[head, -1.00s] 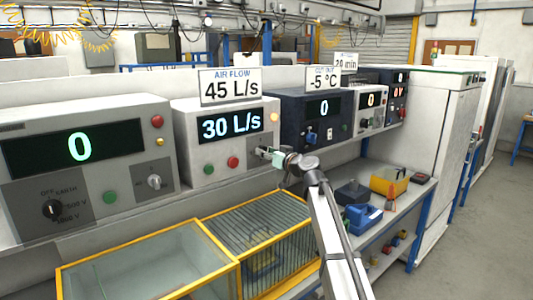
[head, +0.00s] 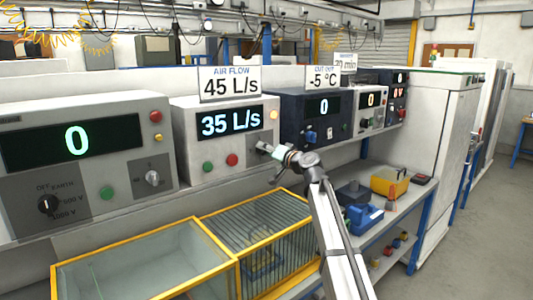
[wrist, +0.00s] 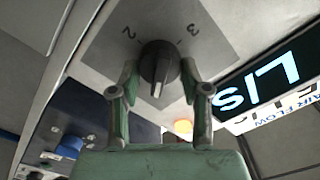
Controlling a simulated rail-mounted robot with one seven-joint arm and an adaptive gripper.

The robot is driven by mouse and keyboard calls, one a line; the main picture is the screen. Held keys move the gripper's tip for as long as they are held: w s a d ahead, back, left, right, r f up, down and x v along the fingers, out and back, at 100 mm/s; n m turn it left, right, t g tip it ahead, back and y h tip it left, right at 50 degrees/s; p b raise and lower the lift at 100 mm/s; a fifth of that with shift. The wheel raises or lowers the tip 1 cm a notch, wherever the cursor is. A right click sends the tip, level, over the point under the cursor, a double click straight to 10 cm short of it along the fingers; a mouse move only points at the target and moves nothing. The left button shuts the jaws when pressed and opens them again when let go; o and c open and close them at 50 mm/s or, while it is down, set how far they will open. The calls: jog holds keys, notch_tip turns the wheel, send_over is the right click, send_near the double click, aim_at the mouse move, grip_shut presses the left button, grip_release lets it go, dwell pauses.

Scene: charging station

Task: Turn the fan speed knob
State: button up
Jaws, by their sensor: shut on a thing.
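The fan speed knob (wrist: 158,68) is a dark round knob with a pale pointer line, on a grey plate with the numbers 2 and 3 in the wrist view. My gripper (wrist: 155,85) has one finger on each side of it and is shut on it. In the head view my gripper (head: 272,151) reaches the lower right of the white air flow unit (head: 188,150) and hides most of the knob. The unit's display (head: 229,122) reads 35 L/s. A sign (head: 230,84) above it reads AIR FLOW 45 L/s.
A grey unit (head: 125,110) showing 0 stands to the left, and a dark blue unit (head: 290,105) to the right. A green button (head: 208,167) and a red button (head: 232,160) sit left of my gripper. A yellow-framed cage (head: 240,262) lies below.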

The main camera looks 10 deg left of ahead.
jog(key=shift+w+m, duration=0.1)
jog(key=shift+m, duration=1.6)
jog(key=o, duration=1.1)
jog(key=shift+o, duration=0.2)
jog(key=v, duration=1.2)
